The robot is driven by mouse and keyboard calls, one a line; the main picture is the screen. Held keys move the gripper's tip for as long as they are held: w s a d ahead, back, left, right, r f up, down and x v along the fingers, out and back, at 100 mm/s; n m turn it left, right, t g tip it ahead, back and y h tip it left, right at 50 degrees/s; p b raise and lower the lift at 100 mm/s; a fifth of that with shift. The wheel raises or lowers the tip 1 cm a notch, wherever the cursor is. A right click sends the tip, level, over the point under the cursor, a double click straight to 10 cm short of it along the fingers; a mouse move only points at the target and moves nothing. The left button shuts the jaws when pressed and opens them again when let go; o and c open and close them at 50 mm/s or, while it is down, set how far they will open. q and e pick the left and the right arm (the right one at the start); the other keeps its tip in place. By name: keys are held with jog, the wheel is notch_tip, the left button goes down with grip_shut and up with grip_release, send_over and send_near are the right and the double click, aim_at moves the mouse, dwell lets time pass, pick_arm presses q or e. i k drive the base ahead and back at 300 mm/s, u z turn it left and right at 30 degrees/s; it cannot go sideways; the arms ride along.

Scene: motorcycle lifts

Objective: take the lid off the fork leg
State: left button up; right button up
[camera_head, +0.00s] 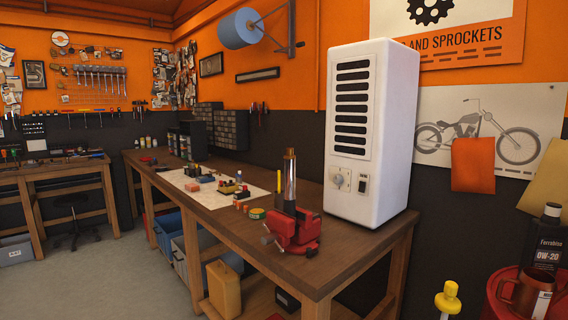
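The fork leg (290,183) stands upright in a red vise (292,229) at the front part of the wooden workbench. A thin yellow upright piece (278,181) shows just left of the tube. Neither of my grippers is in view.
A tall white heater-like cabinet (376,130) stands on the workbench (335,250) right of the vise. Small parts and a green-and-orange tin (257,214) lie left of it. A red drum (505,300) with a mug and bottle is at lower right.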

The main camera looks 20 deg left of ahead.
aim_at(290, 151)
jog(key=k, duration=1.05)
jog(key=z, duration=0.6)
jog(key=i, duration=0.7)
jog(key=z, duration=0.75)
jog(key=i, duration=0.8)
jog(key=u, duration=0.8)
jog(key=i, duration=0.85)
jog(key=u, duration=0.8)
